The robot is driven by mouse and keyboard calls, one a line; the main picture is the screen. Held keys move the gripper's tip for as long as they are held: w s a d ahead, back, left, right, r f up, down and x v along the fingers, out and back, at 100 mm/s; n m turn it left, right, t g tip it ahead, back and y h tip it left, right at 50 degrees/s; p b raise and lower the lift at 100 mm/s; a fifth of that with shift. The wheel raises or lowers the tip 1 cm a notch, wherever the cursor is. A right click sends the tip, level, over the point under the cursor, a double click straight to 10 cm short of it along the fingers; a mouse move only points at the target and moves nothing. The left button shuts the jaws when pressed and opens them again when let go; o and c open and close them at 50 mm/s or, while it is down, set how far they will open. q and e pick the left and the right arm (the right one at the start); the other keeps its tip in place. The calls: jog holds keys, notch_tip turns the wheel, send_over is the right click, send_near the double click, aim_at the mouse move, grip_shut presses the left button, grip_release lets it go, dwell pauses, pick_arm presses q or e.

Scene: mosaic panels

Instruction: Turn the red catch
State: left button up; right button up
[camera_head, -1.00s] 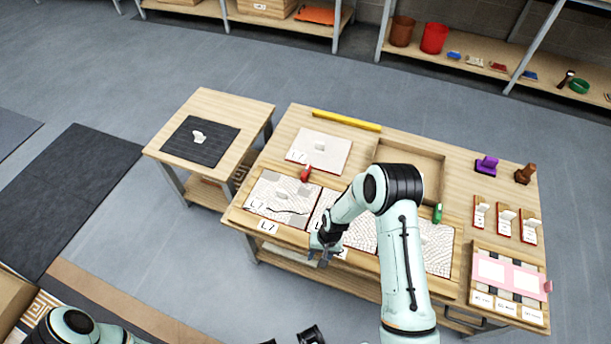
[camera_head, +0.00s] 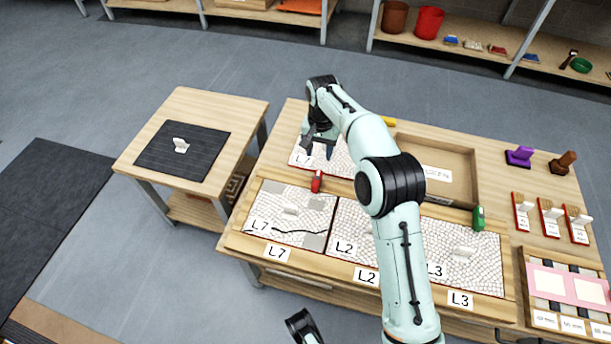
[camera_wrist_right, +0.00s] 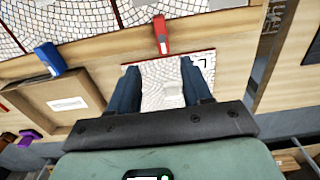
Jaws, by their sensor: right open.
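The red catch (camera_head: 316,182) is a small red lever on the rail behind the L7 panel (camera_head: 268,204) set in the bench frame. It also shows in the right wrist view (camera_wrist_right: 160,35), ahead of the fingers. My right gripper (camera_head: 318,152) is open and empty above the loose white panel (camera_head: 340,160) at the back left of the bench. It is behind the red catch and apart from it. In the right wrist view the open fingers (camera_wrist_right: 160,76) frame the loose panel (camera_wrist_right: 165,88).
A green catch (camera_head: 478,218) sits on the same rail to the right, and a blue catch (camera_wrist_right: 49,59) shows in the right wrist view. An open wooden tray (camera_head: 462,190) lies behind the rail. A side table (camera_head: 180,107) with a black mat stands at left.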

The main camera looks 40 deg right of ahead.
aim_at(317, 178)
notch_tip(317, 178, down, 4)
jog(key=shift+w+f+b, duration=0.1)
jog(key=shift+f+b, duration=0.05)
jog(key=shift+b, duration=0.45)
notch_tip(317, 178, down, 10)
jog(key=shift+w+f+b, duration=0.1)
jog(key=shift+b, duration=1.15)
pick_arm(q)
notch_tip(317, 178, down, 6)
jog(key=s+a+g, duration=0.1)
jog(key=s+a, duration=0.1)
jog(key=shift+s+f, duration=0.15)
jog(key=shift+s, duration=0.1)
pick_arm(e)
grip_shut()
